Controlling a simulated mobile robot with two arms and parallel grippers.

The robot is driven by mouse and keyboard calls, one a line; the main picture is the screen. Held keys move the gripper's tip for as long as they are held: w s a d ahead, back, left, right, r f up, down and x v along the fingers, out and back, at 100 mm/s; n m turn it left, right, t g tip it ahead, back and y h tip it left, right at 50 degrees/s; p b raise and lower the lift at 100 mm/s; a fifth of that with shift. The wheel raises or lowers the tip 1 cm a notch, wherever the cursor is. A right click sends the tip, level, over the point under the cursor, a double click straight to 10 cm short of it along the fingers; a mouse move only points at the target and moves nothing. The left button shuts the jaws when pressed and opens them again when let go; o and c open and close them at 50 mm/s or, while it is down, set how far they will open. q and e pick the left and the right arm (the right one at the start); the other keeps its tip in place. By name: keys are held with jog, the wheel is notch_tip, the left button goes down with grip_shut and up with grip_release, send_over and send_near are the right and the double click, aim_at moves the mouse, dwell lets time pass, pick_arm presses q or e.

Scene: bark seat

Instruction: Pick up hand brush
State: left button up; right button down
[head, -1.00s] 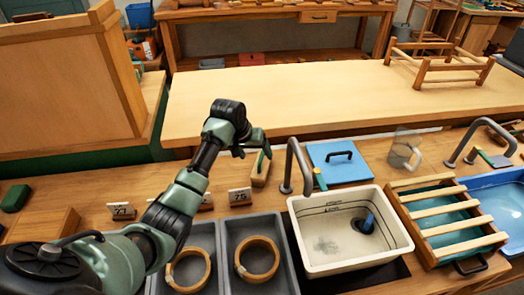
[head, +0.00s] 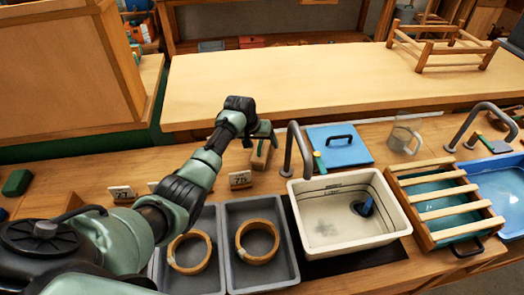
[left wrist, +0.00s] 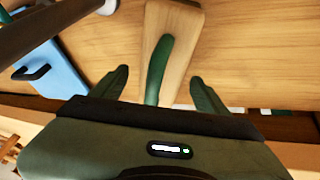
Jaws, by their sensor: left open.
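The hand brush (head: 260,155), a pale wooden block with a green handle, lies on the wooden counter behind the grey trays. In the left wrist view, the brush (left wrist: 182,30) runs lengthwise away from the gripper, its curved green handle on top. My left gripper (head: 266,136) is just above the brush and partly covers it in the head view. In the left wrist view, my left gripper (left wrist: 160,87) is open, with one finger on each side of the handle and nothing held. The near end of the brush is hidden by the gripper body. My right gripper is not in view.
A grey faucet (head: 297,140) stands close right of the brush, by a blue lid (head: 345,152) and a white basin (head: 302,205). Grey trays (head: 232,275) hold wooden rings. The long table (head: 300,85) behind is mostly clear.

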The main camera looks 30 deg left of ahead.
pick_arm(q)
grip_shut()
jog(key=shift+r, duration=0.15)
notch_tip(320, 180, up, 20)
jog(key=b, duration=0.1)
dwell(0.4)
jog(key=c, duration=0.9)
grip_release()
jog(key=shift+c, duration=0.2)
jog(key=c, duration=0.3)
jog(key=shift+f, duration=0.2)
